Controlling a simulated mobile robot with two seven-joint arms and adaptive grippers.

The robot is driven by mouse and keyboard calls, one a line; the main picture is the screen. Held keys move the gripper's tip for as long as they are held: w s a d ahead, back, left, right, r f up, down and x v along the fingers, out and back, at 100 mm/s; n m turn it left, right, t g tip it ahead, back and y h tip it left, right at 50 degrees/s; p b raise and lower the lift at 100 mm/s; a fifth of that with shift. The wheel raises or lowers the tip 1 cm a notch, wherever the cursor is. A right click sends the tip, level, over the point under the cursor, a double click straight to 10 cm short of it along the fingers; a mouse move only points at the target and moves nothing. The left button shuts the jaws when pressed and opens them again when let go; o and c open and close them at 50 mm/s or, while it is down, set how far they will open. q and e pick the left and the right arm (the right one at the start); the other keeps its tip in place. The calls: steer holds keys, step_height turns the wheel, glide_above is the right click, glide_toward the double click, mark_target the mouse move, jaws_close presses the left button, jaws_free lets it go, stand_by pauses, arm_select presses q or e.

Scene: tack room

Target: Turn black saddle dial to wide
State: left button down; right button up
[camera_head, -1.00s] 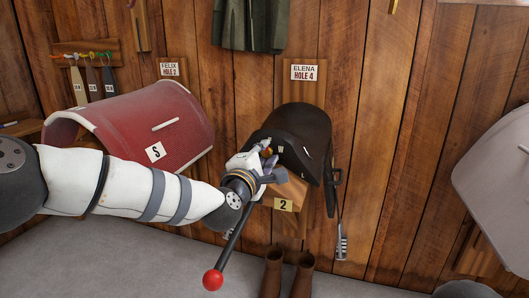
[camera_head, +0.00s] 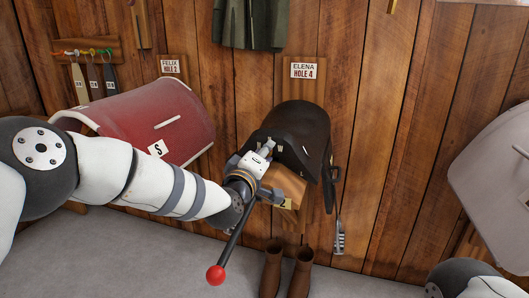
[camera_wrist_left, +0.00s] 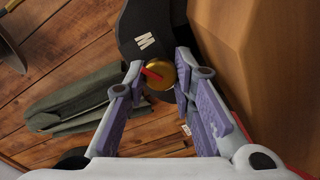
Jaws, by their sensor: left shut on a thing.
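The black saddle (camera_head: 302,122) sits on a wooden rack below the ELENA HOLE 4 sign. Its dark front shows in the left wrist view (camera_wrist_left: 150,18) with a white letter M (camera_wrist_left: 146,42). A round gold dial (camera_wrist_left: 160,79) with a red pointer is just below that letter. The pointer is aimed to the left and slightly up in that view. My left gripper (camera_head: 267,145) is at the saddle's front, and its purple-padded fingers (camera_wrist_left: 161,83) are shut on the dial, one on each side. Another white mark is partly hidden behind the right finger. In the head view the dial is hidden by my gripper.
A red saddle (camera_head: 150,120) marked S is on the left, behind my left arm. Brown boots (camera_head: 287,270) stand below the black saddle. A stirrup (camera_head: 339,243) hangs at its right. A pale saddle (camera_head: 495,180) is at the far right.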

stand_by(0.4)
arm_select(q)
steer(key=c, duration=1.3)
jaws_free()
steer(key=shift+c, duration=0.2)
steer(key=v, duration=0.8)
steer(key=shift+r, duration=0.1)
